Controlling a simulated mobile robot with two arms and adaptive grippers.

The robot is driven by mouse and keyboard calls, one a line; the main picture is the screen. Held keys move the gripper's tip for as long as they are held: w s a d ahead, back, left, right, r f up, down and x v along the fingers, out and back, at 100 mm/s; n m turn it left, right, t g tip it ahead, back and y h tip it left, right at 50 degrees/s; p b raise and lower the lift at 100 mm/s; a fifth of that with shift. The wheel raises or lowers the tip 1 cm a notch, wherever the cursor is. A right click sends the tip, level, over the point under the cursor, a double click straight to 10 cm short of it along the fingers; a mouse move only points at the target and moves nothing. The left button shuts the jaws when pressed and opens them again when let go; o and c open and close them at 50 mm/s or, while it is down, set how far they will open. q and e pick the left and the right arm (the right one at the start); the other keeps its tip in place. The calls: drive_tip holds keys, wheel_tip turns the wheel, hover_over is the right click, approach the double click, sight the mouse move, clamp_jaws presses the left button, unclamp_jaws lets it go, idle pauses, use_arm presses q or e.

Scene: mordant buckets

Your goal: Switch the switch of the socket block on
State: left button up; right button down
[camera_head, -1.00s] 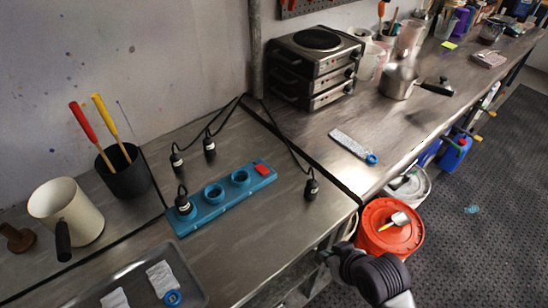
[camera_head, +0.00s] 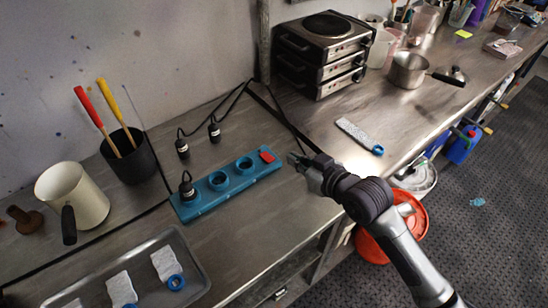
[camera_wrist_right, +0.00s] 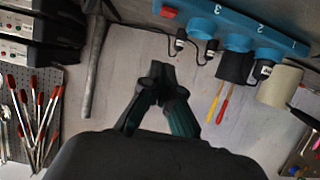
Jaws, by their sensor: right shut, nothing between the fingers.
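The socket block (camera_head: 226,186) is a long teal strip lying on the metal bench in the head view. Its red switch (camera_head: 267,157) sits at the right end. One black plug (camera_head: 187,187) stands in the leftmost socket; the other two sockets are empty. In the right wrist view the block (camera_wrist_right: 240,28) crosses the top, with the red switch (camera_wrist_right: 169,12) at its left end. My right gripper (camera_head: 293,158) is shut and empty, just to the right of the switch and apart from it. The right wrist view shows its fingertips (camera_wrist_right: 161,70) together. My left gripper is not in view.
Two loose black plugs (camera_head: 182,148) (camera_head: 215,133) lie behind the block, with cables running to the hotplate stack (camera_head: 322,50). A black cup (camera_head: 129,160) with red and yellow tools, a cream pitcher (camera_head: 85,200) and a tray (camera_head: 200,270) stand left. A red bucket (camera_head: 372,246) is below the bench.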

drive_tip(key=p, duration=0.2)
hover_over(270, 159)
drive_tip(key=s, duration=0.1)
drive_tip(key=f, duration=0.3)
drive_tip(key=shift+s+d+f, duration=0.1)
drive_tip(key=shift+d+f, duration=0.15)
drive_tip(key=shift+d, duration=0.1)
wheel_tip(270, 159, down, 3)
drive_tip(key=shift+s+d+r, duration=0.1)
drive_tip(key=shift+s, duration=0.05)
drive_tip(key=shift+s+d+f, duration=0.15)
drive_tip(key=shift+f, duration=0.5)
drive_tip(key=shift+s+f, duration=0.1)
drive_tip(key=shift+f, duration=0.6)
drive_tip(key=shift+r+p, duration=0.75)
drive_tip(key=shift+r, duration=0.35)
